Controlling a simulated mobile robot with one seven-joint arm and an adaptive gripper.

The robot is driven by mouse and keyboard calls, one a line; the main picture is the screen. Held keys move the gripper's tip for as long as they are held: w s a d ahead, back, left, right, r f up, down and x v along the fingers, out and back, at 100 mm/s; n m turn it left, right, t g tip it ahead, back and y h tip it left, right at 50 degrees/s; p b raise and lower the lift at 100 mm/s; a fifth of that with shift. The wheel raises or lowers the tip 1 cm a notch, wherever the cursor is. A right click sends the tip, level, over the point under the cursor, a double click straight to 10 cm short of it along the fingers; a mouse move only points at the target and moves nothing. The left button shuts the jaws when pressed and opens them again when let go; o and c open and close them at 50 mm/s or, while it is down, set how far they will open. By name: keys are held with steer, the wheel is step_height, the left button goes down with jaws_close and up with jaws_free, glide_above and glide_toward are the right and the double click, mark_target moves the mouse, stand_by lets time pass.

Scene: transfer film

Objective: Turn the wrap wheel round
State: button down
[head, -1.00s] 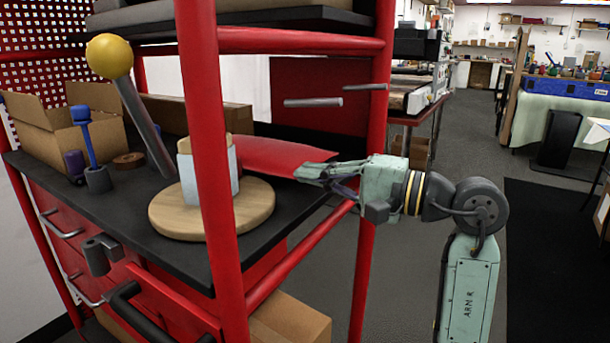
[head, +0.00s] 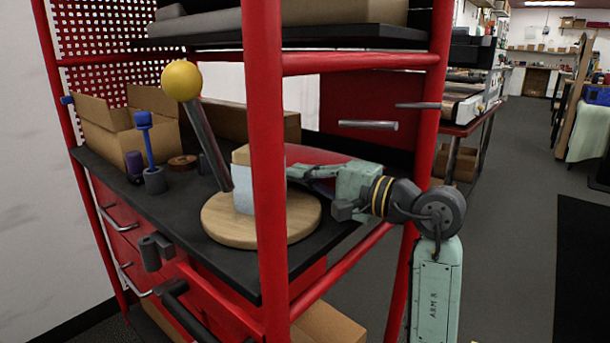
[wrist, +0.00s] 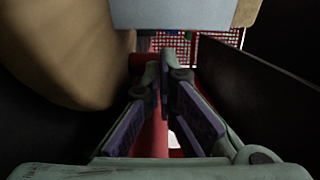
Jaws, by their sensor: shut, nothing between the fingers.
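The wrap wheel, a round wooden disc (head: 228,226), lies flat on the black shelf of a red rack. A pale blue-grey wrapped block with tan edges (head: 243,197) stands on it. A red post in front hides part of both. My gripper (head: 290,171) reaches in from the right, behind the disc's far right side and to the right of the block. In the wrist view its fingers (wrist: 160,70) are drawn together with nothing between them. There the tan disc (wrist: 70,50) is close on the left and the block (wrist: 170,14) is ahead at the top. I cannot tell whether they touch.
The red post (head: 266,150) and the rack's slanted rail (head: 340,270) stand near my arm. A yellow-knobbed lever (head: 182,80), a blue-topped holder (head: 146,150) and an open cardboard box (head: 108,135) are on the shelf's left. A metal peg (head: 368,125) sticks out above my gripper.

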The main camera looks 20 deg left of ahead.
mark_target(290, 187)
steer(key=g+b, duration=0.1)
steer(key=a+n+g+b, duration=0.1)
steer(key=shift+w+a+f+b, duration=0.15)
steer(key=shift+w+f+b, duration=0.15)
steer(key=shift+w+b, duration=0.05)
steer(key=shift+w+a+b, duration=0.15)
steer(key=shift+a+b, duration=0.15)
steer(key=shift+b, duration=0.15)
steer(key=shift+w+a+r, duration=0.1)
steer(key=shift+a+r, duration=0.2)
steer(key=shift+a, duration=0.2)
